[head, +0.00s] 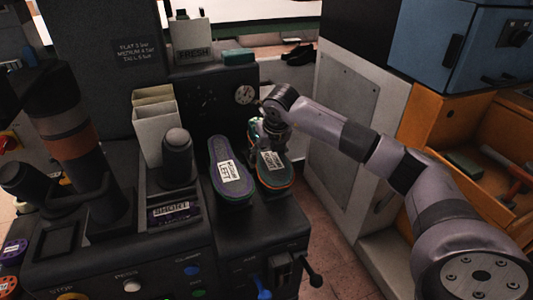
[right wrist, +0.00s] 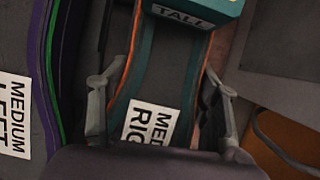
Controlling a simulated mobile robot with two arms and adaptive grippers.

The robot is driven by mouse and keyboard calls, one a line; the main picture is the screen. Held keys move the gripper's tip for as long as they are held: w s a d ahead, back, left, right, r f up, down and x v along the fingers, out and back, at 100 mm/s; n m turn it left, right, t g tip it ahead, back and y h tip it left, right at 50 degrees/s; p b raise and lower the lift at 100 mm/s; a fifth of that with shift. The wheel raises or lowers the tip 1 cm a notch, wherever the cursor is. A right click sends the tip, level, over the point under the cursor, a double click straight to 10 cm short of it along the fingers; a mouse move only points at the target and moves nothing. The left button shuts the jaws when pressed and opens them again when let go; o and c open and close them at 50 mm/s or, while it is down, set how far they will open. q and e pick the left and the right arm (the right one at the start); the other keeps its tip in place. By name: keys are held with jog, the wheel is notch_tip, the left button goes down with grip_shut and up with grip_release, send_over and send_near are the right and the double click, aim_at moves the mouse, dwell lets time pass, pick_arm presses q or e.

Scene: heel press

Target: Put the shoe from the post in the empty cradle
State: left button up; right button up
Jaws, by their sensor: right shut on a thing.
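A shoe with a teal sole, orange edge and a white "MEDIUM RIGHT" label (head: 274,178) sits sole up on the black machine in the head view. A teal block marked "TALL" is at its far end in the right wrist view (right wrist: 195,10). My right gripper (head: 272,134) is shut on this shoe, one finger along each side. A purple and green shoe labelled "MEDIUM LEFT" (head: 228,172) stands just left of it, apart from the gripper. What supports the held shoe is hidden, and I cannot tell which place is the empty cradle. My left gripper is not seen.
A dark rounded post (head: 177,150) stands left of the shoes, behind a "SHORT" label. Levers and buttons line the front. An orange tool cabinet (head: 450,115) is at right.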

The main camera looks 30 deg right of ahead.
jog(key=shift+d, duration=0.15)
jog(key=o, duration=1.9)
jog(key=shift+s+f, duration=0.1)
jog(key=shift+o, duration=0.2)
jog(key=shift+f, duration=0.15)
jog(key=v, duration=1.2)
